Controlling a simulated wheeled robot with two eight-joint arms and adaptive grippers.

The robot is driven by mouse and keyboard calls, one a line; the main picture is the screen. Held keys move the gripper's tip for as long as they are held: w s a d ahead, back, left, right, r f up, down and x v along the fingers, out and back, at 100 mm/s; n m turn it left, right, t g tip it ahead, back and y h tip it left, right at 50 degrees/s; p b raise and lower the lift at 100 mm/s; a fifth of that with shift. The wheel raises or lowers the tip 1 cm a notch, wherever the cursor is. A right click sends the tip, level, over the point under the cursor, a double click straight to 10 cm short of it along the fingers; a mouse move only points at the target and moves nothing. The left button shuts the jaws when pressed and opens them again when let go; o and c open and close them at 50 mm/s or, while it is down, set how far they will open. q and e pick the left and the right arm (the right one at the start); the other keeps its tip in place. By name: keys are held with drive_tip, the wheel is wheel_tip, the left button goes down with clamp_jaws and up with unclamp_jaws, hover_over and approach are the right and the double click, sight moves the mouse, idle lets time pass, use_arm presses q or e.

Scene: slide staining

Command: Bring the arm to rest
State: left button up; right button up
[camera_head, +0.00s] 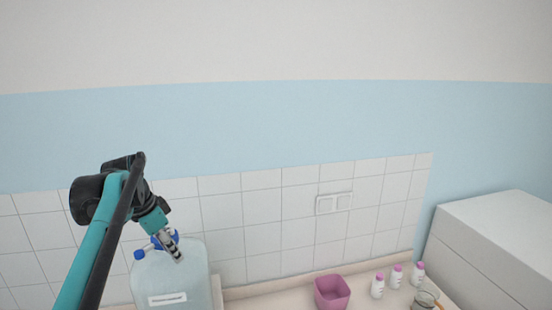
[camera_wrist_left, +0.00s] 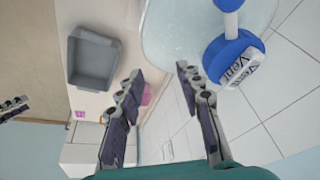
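My left arm reaches up from the lower left in the head view. Its gripper (camera_head: 172,248) is in front of the top of a large translucent carboy (camera_head: 172,275) with blue caps. In the left wrist view the left gripper (camera_wrist_left: 158,78) is open, with nothing between its fingers. A blue cap marked "Vent" (camera_wrist_left: 235,58) shows close beyond the fingers; I cannot tell whether they touch it. A dark jointed part at the left edge of the wrist view looks like my right gripper (camera_wrist_left: 14,107), cut off and too small to read.
A pink container (camera_head: 332,292) and several white bottles with pink caps (camera_head: 397,277) stand on the counter, beside a glass jar (camera_head: 425,300). A white cabinet (camera_head: 495,245) is at right. A grey bin (camera_wrist_left: 95,58) shows in the wrist view. A tiled wall (camera_head: 262,208) stands behind.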

use_arm(q)
drive_tip(key=s+d+f+n+t+b, duration=0.1)
drive_tip(key=s+d+f+n+b, duration=0.2)
drive_tip(key=f, duration=1)
drive_tip(key=s+d+f+n+t+y+b, duration=0.1)
drive_tip(key=s+d+f+n+b, duration=0.1)
drive_tip(key=s+f+b, duration=0.7)
drive_tip(key=s+d+f+n+t+y+b, duration=0.1)
drive_tip(key=s+d+f+n+t+b, duration=0.1)
drive_tip(key=s+f+b, duration=0.4)
drive_tip(key=s+d+f+n, duration=0.1)
drive_tip(key=s+f, duration=0.4)
drive_tip(key=f, duration=0.5)
drive_tip(key=shift+d+f+n, duration=0.3)
drive_tip(key=shift+d+f, duration=0.05)
drive_tip(key=shift+d, duration=0.15)
